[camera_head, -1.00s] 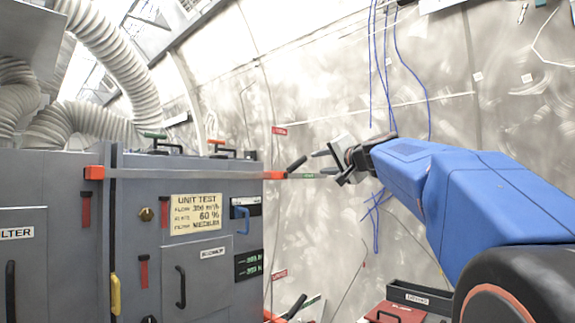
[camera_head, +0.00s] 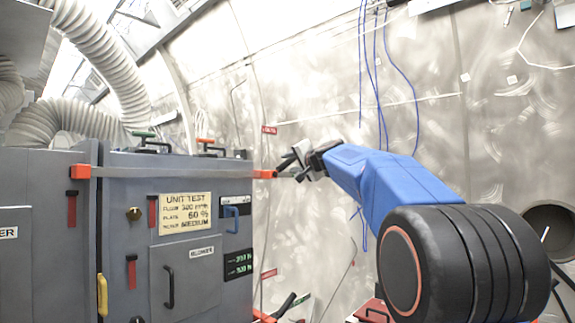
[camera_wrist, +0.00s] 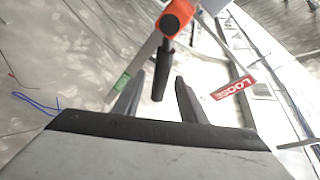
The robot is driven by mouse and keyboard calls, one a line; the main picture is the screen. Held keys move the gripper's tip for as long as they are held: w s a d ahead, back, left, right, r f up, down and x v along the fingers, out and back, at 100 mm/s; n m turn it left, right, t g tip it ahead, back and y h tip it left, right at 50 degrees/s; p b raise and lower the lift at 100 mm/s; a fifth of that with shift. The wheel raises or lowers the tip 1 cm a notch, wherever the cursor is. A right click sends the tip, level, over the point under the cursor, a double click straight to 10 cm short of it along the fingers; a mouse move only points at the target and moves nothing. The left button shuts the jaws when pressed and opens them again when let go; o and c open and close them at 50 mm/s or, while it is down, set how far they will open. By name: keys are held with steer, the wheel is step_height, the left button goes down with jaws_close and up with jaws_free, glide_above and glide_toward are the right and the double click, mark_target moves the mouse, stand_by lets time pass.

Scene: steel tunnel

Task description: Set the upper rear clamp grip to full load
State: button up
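The upper rear clamp grip is a black lever (camera_head: 285,163) on an orange hub (camera_head: 264,174) at the right end of the grey bar across the cabinet top. In the wrist view the lever (camera_wrist: 164,72) hangs from its orange hub (camera_wrist: 174,18), its lower end between my two fingers. My gripper (camera_wrist: 160,78) is open, a gap showing on each side of the lever. In the head view my gripper (camera_head: 299,163) is right beside the lever and partly overlaps it. The wrist view shows a red LOOSE label (camera_wrist: 232,87) right and a green label (camera_wrist: 122,84) left.
The grey cabinet (camera_head: 200,250) stands at left, with a UNIT TEST plate (camera_head: 186,214). A lower clamp lever (camera_head: 285,304) sits near the bottom edge. Blue cables (camera_head: 372,90) hang on the wall behind my arm. A round opening (camera_head: 551,232) is at right.

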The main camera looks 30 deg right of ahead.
steer(key=shift+w, duration=1.35)
jaws_close()
steer(key=shift+w+d+f+m+g, duration=0.1)
steer(key=shift+d+f+m+g, duration=0.15)
steer(key=shift+f+m, duration=0.3)
steer(key=shift+w+d+f+m+g, duration=0.15)
steer(key=shift+f+m+g, duration=0.2)
steer(key=shift+m, duration=0.3)
steer(key=shift+d+f+m+y, duration=0.15)
steer(key=shift+f+m+y, duration=0.15)
steer(key=shift+f+m, duration=0.45)
